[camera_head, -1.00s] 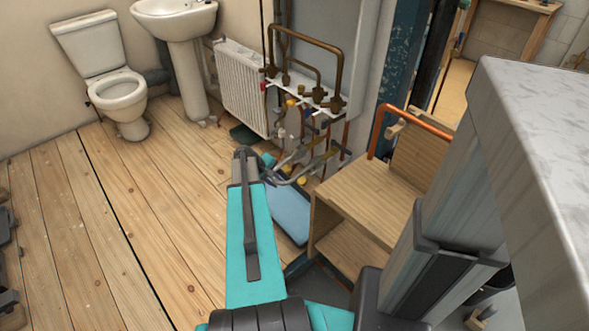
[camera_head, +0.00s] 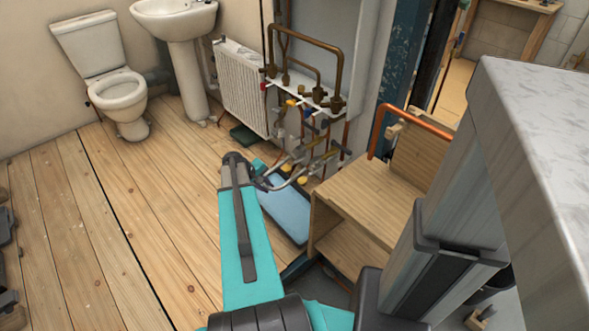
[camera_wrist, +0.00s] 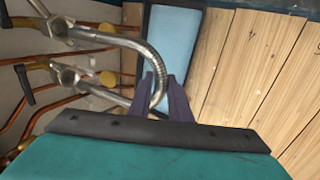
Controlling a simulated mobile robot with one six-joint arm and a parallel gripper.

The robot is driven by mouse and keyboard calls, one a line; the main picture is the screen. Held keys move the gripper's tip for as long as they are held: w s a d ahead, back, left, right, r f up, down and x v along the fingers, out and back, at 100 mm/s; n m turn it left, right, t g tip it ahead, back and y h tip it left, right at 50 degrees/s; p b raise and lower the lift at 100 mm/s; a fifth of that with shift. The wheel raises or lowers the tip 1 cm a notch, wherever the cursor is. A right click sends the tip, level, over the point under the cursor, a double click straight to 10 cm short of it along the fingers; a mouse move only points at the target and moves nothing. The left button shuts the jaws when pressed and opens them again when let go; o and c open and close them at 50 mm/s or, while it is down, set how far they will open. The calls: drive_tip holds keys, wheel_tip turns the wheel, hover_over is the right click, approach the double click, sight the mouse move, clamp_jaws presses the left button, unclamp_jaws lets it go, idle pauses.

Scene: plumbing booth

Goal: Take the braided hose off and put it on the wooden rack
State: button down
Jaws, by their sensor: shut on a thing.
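The braided hose (camera_wrist: 154,62) is a silvery curved hose. In the wrist view it arcs from a valve fitting at the upper left down between the fingers of my gripper (camera_wrist: 166,86). My gripper is shut on it. In the head view the hose (camera_head: 287,183) shows small beside the end of my arm, near the valves below the radiator pipes; my gripper (camera_head: 268,184) is partly hidden there. The far end by the fitting (camera_wrist: 58,27) appears joined, though I cannot tell for sure. The wooden rack (camera_head: 367,196) stands to the right with a copper pipe (camera_head: 418,122) on it.
A blue mat or tray (camera_head: 284,213) lies on the floor under the valves. Copper pipes and valves (camera_head: 308,115) crowd the wall. A white radiator (camera_head: 240,88) stands behind.

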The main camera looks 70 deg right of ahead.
drive_tip(key=shift+w+a, duration=0.45)
drive_tip(key=shift+a, duration=0.3)
drive_tip(key=shift+w+a, duration=0.5)
drive_tip(key=shift+a, duration=0.25)
drive_tip(key=shift+w+a, duration=0.45)
drive_tip(key=shift+a, duration=0.3)
drive_tip(key=w+a+r+n+t, duration=0.1)
drive_tip(key=w+a+r+n, duration=0.1)
drive_tip(key=w+a+r, duration=0.7)
drive_tip(key=w+a+r+n+t+h, duration=0.15)
drive_tip(key=w+a+r, duration=0.25)
drive_tip(key=w+a, duration=0.45)
drive_tip(key=w+a+r+n+t, duration=0.1)
drive_tip(key=w+a+r+n, duration=0.2)
drive_tip(key=w+a+r, duration=0.65)
drive_tip(key=w+a+r+n+t, duration=0.1)
drive_tip(key=a+r, duration=0.4)
drive_tip(key=a, duration=0.5)
drive_tip(key=w+a+r+n+y, duration=0.1)
drive_tip(key=w+a+r+n, duration=0.2)
drive_tip(key=a, duration=0.8)
drive_tip(key=w+a+r+n+t, duration=0.1)
drive_tip(key=w+a+r+n, duration=0.1)
drive_tip(key=a+r, duration=0.5)
drive_tip(key=w+a, duration=0.1)
drive_tip(key=a, duration=0.3)
drive_tip(key=shift+w+a+r+t, duration=0.2)
drive_tip(key=shift+w+t, duration=0.1)
drive_tip(key=shift+t, duration=0.05)
